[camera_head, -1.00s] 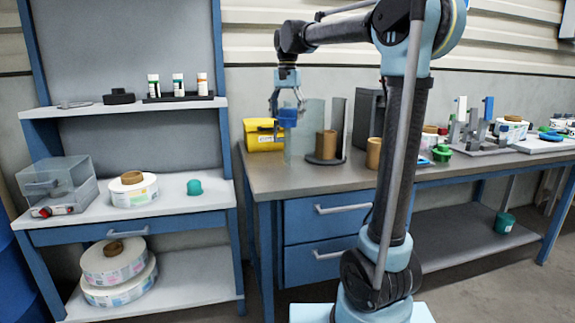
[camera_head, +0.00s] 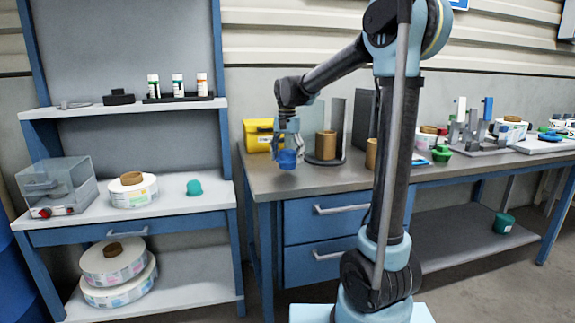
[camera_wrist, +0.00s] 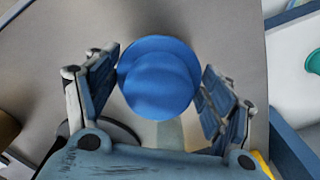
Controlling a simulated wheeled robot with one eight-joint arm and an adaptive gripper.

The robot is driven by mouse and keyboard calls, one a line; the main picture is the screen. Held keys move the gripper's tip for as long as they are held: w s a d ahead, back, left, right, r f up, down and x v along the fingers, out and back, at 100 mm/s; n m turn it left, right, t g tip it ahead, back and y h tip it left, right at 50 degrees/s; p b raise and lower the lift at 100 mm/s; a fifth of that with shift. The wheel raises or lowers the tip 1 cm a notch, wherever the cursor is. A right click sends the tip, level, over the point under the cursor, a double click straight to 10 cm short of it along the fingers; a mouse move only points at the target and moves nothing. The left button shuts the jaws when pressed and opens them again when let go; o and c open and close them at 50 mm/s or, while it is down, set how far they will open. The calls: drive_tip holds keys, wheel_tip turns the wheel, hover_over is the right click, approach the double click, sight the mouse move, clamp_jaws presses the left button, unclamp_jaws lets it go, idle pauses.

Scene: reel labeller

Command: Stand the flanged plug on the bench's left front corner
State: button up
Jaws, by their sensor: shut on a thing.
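The flanged plug (camera_head: 287,160) is blue and round. It hangs below my gripper (camera_head: 287,148) over the left end of the grey bench (camera_head: 310,182) in the head view. My gripper is shut on it. In the wrist view the plug (camera_wrist: 158,78) sits between the two fingers, its wide round face toward the camera. The bench's left edge runs down the right side of that view. I cannot tell whether a small gap remains between the plug and the bench top. The left front corner of the bench top (camera_head: 258,196) is bare.
Behind my gripper stand a yellow box (camera_head: 257,134), a clear upright panel and a brown roll (camera_head: 325,145) on a dark base. A shelf unit (camera_head: 170,206) with a teal cap (camera_head: 194,187) stands left, across a narrow gap. The front strip of bench is clear.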

sight(287, 151)
drive_tip(key=shift+f, duration=1.35)
drive_tip(key=o, duration=1.1)
drive_tip(key=shift+f, duration=0.1)
wheel_tip(287, 151, up, 12)
drive_tip(key=shift+r, duration=0.1)
